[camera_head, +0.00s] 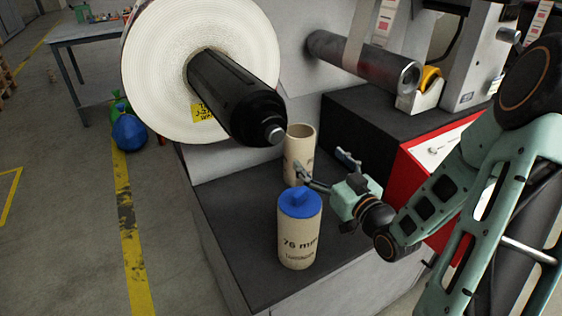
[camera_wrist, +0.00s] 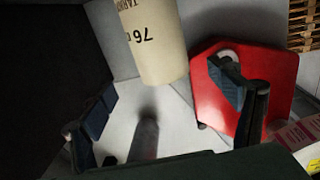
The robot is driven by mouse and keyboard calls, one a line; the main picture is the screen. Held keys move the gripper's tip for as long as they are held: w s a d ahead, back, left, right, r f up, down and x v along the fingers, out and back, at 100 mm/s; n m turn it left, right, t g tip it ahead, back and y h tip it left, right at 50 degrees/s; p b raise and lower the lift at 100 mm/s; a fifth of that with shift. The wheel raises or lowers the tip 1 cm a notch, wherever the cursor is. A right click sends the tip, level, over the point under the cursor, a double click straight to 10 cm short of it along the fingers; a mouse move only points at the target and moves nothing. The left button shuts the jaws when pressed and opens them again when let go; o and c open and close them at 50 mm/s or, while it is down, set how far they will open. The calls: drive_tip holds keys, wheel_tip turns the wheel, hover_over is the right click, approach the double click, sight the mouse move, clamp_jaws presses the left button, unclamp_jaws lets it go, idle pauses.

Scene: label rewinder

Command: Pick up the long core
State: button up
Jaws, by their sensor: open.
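Two beige cores stand on the dark top of the machine base in the head view. The nearer core (camera_head: 299,238) is marked 76 mm and wears a blue cap (camera_head: 300,202). An open-topped core (camera_head: 300,146) stands behind it, partly hidden by the capped core and my gripper. My gripper (camera_head: 323,165) is open and empty, just right of the cores, with its fingers pointing toward the open-topped one. In the wrist view a beige core (camera_wrist: 155,45) with a 76 mark shows upside down beyond the spread fingers; I cannot tell which core it is.
A large white roll (camera_head: 150,70) on a black spindle (camera_head: 232,95) overhangs the cores at upper left. A metal roller (camera_head: 365,62) and a red-fronted block (camera_head: 440,150) lie to the right. The dark top (camera_head: 235,215) is clear left of the cores.

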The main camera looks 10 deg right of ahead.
sight(308, 148)
drive_tip(key=x, duration=0.4)
drive_tip(key=shift+w+a, duration=0.1)
drive_tip(key=shift+w, duration=0.3)
drive_tip(key=b+x, duration=0.1)
drive_tip(key=x, duration=0.4)
drive_tip(key=shift+w+a+f, duration=0.1)
drive_tip(key=shift+w+a, duration=0.15)
drive_tip(key=shift+w, duration=0.05)
drive_tip(key=c, duration=1.8)
drive_tip(key=shift+r, duration=0.2)
